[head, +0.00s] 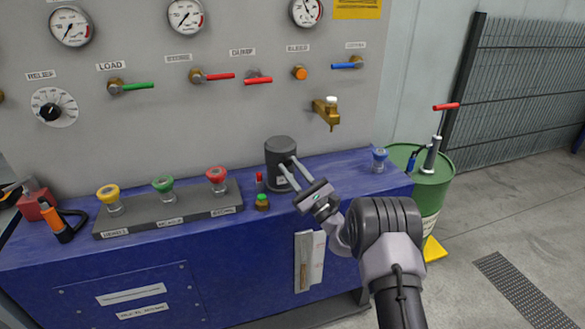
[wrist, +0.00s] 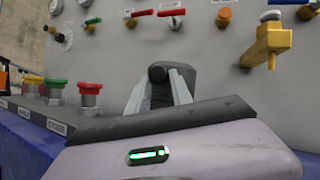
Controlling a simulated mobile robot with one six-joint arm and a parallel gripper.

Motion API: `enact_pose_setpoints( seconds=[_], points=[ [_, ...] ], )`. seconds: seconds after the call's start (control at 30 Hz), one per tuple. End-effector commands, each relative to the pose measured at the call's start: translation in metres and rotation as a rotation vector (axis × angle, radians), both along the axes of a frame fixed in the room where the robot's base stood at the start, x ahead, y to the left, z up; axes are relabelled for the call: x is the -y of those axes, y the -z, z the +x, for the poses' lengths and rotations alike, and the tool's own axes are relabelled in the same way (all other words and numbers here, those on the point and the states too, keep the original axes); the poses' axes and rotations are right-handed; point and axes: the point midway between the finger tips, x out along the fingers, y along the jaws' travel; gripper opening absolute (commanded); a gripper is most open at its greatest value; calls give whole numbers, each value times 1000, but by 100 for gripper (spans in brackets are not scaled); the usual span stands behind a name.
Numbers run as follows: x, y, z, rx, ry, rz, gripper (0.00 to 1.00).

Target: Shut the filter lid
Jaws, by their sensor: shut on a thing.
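The filter is a dark grey upright cylinder (head: 280,146) with a rounded top, standing on the blue bench below the gauge panel. A dark round knob (wrist: 157,73) sticks out from its near side. My gripper (head: 287,165) reaches it from the front right, and its two pale fingers are shut on this knob of the filter lid. In the wrist view the fingers (wrist: 159,84) close in on the knob, with the dark filter body (wrist: 182,72) behind. I cannot tell whether a gap remains under the lid; my fingers hide part of the body.
Yellow, green and red push-buttons (head: 217,178) stand on a dark box at left. A small green-capped item (head: 262,202) is close left of my gripper. A brass tap (head: 327,110) juts out above right. A blue knob (head: 379,158) and green drum (head: 432,190) are at right.

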Motion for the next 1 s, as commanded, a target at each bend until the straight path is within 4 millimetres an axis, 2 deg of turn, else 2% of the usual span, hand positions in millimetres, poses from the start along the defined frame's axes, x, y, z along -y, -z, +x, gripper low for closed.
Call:
enact_pose_setpoints(
  seconds=[0.4, 0.43, 0.53, 1.0],
  points=[
    [-3, 2, 0, 5, -6, -4, 0],
    [-3, 2, 0, 5, -6, -4, 28],
    [-3, 2, 0, 4, -5, -5, 46],
    [2, 5, -4, 3, 0, -3, 46]
  ],
)
